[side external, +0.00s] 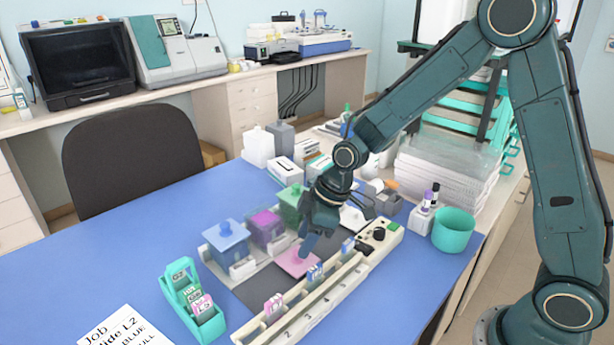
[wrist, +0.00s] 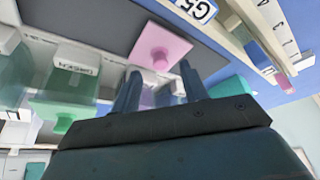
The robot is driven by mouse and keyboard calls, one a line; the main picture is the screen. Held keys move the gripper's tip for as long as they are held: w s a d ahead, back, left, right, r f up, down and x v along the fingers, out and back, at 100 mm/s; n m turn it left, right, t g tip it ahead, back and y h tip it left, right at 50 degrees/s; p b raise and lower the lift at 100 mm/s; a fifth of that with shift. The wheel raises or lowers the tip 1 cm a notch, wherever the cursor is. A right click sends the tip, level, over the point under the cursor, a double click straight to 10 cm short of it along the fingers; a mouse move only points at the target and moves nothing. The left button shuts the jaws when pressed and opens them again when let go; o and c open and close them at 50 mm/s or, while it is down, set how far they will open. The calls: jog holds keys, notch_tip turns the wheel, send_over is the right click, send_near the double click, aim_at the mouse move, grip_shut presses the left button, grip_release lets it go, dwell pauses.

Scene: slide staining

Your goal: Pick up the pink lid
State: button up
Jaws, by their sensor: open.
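The pink lid (side external: 297,263) is a square plate with a round knob. It lies on the dark grey mat (side external: 262,292), knob up, between the staining jars and the slotted slide rail. In the wrist view the pink lid (wrist: 178,46) is just beyond my fingertips, its knob roughly centred between them. My gripper (side external: 310,240) points down above the lid's back edge. In the wrist view my gripper (wrist: 161,72) is open, with nothing between its fingers. In the side view the arm and fingers hide part of the lid's far side.
A blue jar (side external: 226,246), a purple jar (side external: 265,229) and a green jar (side external: 290,201) stand in a row behind the lid. The cream slide rail (side external: 335,292) with upright slides runs in front. A teal slide holder (side external: 192,306) and teal cup (side external: 453,233) stand farther off.

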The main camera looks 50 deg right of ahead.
jog(key=shift+x, duration=1.75)
grip_shut()
